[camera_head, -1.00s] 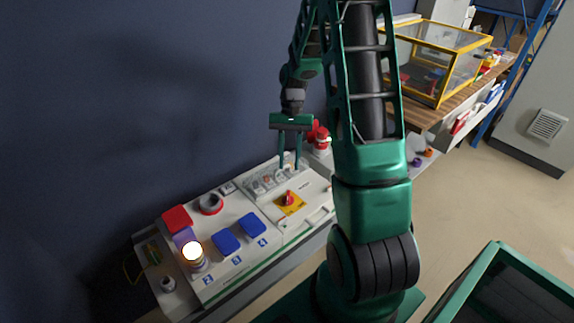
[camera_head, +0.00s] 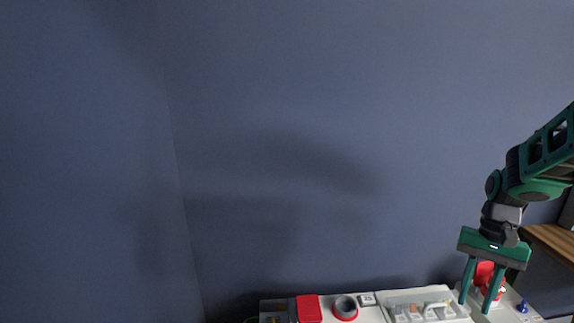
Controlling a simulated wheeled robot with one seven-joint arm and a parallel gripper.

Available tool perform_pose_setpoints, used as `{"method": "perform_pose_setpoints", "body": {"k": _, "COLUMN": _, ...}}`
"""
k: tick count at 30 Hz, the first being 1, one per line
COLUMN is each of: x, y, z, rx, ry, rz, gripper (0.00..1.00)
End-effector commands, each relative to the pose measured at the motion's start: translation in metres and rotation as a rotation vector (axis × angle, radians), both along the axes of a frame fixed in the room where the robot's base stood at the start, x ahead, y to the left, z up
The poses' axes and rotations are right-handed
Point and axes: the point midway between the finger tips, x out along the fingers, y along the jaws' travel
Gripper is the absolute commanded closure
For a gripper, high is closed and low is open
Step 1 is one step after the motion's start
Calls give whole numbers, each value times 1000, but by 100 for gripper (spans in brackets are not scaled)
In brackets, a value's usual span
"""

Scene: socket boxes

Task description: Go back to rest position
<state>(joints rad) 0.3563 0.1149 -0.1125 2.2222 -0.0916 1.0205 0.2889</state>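My gripper (camera_head: 474,306) is at the lower right, pointing down over the right part of the socket panel (camera_head: 371,313). Its two green fingers are apart, with a gap between them and nothing visible held. A red socket or plug (camera_head: 484,274) shows behind the fingers. Whether the fingertips touch the panel cannot be told.
The panel bears a red cover (camera_head: 308,308), a grey round socket with a red ring (camera_head: 345,307) and a clear-covered row of switches (camera_head: 420,310). A blue wall (camera_head: 300,150) fills most of the view. A wooden shelf edge (camera_head: 552,240) is at the right.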

Motion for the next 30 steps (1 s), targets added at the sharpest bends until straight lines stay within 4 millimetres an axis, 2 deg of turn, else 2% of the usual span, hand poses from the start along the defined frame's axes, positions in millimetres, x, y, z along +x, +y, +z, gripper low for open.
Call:
{"method": "perform_pose_setpoints", "body": {"k": 3, "x": -27, "y": 6, "z": 22, "rx": -29, "ry": -37, "rz": 22, "gripper": 71}}
{"method": "perform_pose_setpoints", "body": {"k": 9, "x": -74, "y": 14, "z": 47, "rx": -66, "ry": -91, "rz": 56, "gripper": 71}}
{"method": "perform_pose_setpoints", "body": {"k": 18, "x": -142, "y": 27, "z": 60, "rx": -99, "ry": -167, "rz": 107, "gripper": 71}}
{"method": "perform_pose_setpoints", "body": {"k": 24, "x": -165, "y": 31, "z": 60, "rx": -106, "ry": -191, "rz": 126, "gripper": 71}}
{"method": "perform_pose_setpoints", "body": {"k": 30, "x": -169, "y": 32, "z": 59, "rx": -106, "ry": -195, "rz": 130, "gripper": 71}}
